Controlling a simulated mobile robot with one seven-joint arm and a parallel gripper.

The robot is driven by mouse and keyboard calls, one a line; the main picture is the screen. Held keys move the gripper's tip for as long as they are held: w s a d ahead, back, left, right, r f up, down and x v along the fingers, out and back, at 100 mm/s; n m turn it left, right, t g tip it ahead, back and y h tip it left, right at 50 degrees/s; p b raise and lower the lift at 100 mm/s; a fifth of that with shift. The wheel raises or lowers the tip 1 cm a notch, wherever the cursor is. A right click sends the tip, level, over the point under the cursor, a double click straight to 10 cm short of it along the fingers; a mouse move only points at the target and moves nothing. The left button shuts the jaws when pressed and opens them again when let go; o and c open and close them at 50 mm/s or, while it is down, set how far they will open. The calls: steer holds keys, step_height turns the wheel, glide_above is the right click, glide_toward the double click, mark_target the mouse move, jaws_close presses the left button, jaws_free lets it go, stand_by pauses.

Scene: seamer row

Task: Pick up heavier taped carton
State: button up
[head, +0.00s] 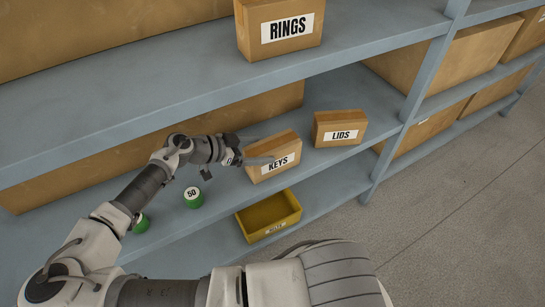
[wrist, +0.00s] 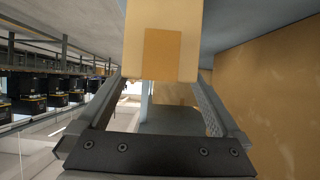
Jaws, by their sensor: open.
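A brown carton labelled KEYS (head: 276,168) stands on the middle shelf (head: 345,83). A smaller brown carton labelled LIDS (head: 340,137) stands to its right. Another labelled RINGS (head: 291,40) stands on the shelf above. My gripper (head: 258,150) is open at the left end of the KEYS carton, its fingers reaching alongside it. In the wrist view a carton (wrist: 175,14) with a darker tan patch fills the space above and between the open fingers (wrist: 160,80). Whether the fingers touch it I cannot tell. Which carton is heavier does not show.
A blue-grey shelf post (head: 423,80) rises at the right. Large brown boxes fill the back. Bare floor (head: 460,215) lies at right.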

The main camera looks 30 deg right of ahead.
mark_target(266, 147)
steer(key=x, duration=0.3)
steer(key=b+x, duration=0.1)
steer(key=shift+d, duration=0.5)
steer(key=shift+r, duration=0.15)
jaws_close()
